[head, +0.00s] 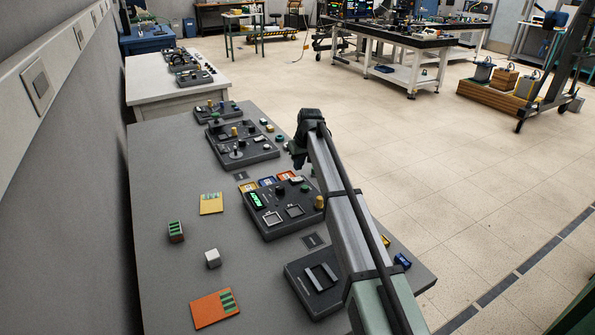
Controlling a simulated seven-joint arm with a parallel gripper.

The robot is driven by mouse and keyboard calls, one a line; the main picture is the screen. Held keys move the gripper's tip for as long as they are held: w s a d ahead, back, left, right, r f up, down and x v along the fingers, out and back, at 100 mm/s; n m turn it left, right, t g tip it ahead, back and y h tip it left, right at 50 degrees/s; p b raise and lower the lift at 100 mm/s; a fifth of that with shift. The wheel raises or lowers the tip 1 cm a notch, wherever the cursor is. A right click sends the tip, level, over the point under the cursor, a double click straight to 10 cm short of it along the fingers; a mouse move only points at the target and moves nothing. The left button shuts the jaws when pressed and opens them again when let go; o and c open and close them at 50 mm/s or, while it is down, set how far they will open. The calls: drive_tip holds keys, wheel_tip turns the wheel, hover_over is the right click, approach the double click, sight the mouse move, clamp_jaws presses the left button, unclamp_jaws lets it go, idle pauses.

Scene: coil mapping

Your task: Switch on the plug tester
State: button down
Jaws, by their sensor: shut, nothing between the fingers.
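A dark console (284,223) that may be the plug tester sits on the grey bench. It has a lit green display at its left, two square frames on top, and several knobs and buttons. The small text on it is too small to read. My gripper (298,163) points down near the bench's right edge, above and beyond this console in the picture. It is shut and empty. My arm runs up from the lower right and hides part of the bench. I cannot tell whether the gripper touches anything.
A dark box with a raised frame (305,287) lies nearer. Another knobbed console (238,152) lies farther back. Loose on the left are a yellow card (211,204), a green-striped block (176,232), a white cube (212,258) and an orange card (215,308). The bench's left side is mostly clear.

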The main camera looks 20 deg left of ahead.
drive_tip(key=w+d+v, duration=0.1)
drive_tip(key=v, duration=0.9)
drive_tip(key=shift+w+d+r, duration=0.15)
drive_tip(key=shift+w+d, duration=0.1)
